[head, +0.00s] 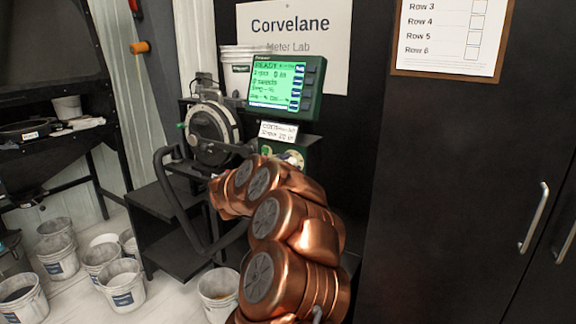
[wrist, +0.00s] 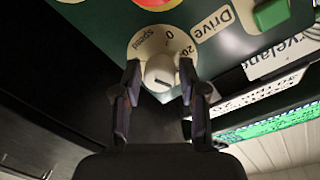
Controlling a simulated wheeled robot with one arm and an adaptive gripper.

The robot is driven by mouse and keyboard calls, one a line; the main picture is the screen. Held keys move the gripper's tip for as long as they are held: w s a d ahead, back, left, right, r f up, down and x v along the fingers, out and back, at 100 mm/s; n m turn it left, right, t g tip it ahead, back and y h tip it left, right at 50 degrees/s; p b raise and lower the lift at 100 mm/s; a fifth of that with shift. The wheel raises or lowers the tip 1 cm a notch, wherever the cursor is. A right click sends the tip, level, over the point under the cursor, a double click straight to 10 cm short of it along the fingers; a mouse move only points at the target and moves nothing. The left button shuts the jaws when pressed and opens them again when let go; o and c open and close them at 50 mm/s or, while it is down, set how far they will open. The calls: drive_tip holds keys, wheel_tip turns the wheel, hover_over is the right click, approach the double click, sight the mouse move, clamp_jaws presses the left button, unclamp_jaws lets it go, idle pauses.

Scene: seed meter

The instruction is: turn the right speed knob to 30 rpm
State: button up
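The speed knob (wrist: 160,71) is white and round with a short dark mark on its face. It sits on a cream dial (wrist: 147,47) printed "Speed", with "0" and a partly hidden "20" number readable; the rest is covered. In the wrist view, my gripper (wrist: 160,76) has one dark finger on each side of the knob. The fingers are apart with slim gaps to the knob; firm contact is not visible. In the head view, my copper arm hides the gripper, and part of the cream dial (head: 294,158) shows on the green panel.
A green-framed display (head: 276,86) reading "READY" stands above the panel. A round meter housing (head: 211,131) with a dark curved tube is left of it. Several white buckets (head: 122,284) stand on the floor at left. A dark cabinet (head: 470,190) fills the right.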

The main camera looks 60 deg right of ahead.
drive_tip(key=shift+o, duration=1.1)
drive_tip(key=a, duration=1.2)
drive_tip(key=shift+r, duration=0.35)
